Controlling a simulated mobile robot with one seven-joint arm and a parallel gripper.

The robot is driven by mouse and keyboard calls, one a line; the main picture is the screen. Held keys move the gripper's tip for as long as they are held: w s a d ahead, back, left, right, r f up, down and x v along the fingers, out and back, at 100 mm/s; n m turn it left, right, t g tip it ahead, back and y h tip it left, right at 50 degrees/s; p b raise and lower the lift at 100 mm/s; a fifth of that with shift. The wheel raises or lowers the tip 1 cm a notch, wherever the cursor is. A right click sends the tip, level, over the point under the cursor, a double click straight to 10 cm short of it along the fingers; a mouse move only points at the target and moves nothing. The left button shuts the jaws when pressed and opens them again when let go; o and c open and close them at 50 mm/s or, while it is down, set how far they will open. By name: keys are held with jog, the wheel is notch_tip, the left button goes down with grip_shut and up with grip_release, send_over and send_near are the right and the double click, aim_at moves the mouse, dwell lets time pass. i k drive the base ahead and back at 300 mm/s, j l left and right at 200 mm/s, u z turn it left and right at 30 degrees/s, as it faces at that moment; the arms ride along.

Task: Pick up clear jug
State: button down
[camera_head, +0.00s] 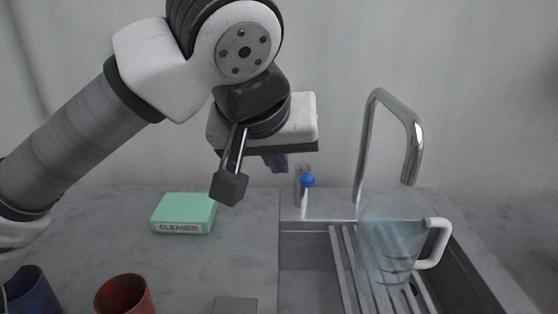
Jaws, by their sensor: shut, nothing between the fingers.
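The clear jug (390,245) stands on the slatted rack in the sink at the right. It is see-through, and its white handle (435,243) points right. My gripper (275,163) hangs in the upper middle, left of the jug and the faucet and higher than the jug. Its fingers are small and dark in this view and partly hidden by the hand. They look shut and empty, and are well apart from the jug.
A chrome faucet (412,140) arches behind the jug. A blue knob (308,180) sits left of it. A green cleaner box (184,212) lies on the grey counter (95,240). A red cup (125,295), a blue cup (30,292) and a grey block (235,305) stand at the front.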

aim_at(402, 248)
jog(key=k, duration=1)
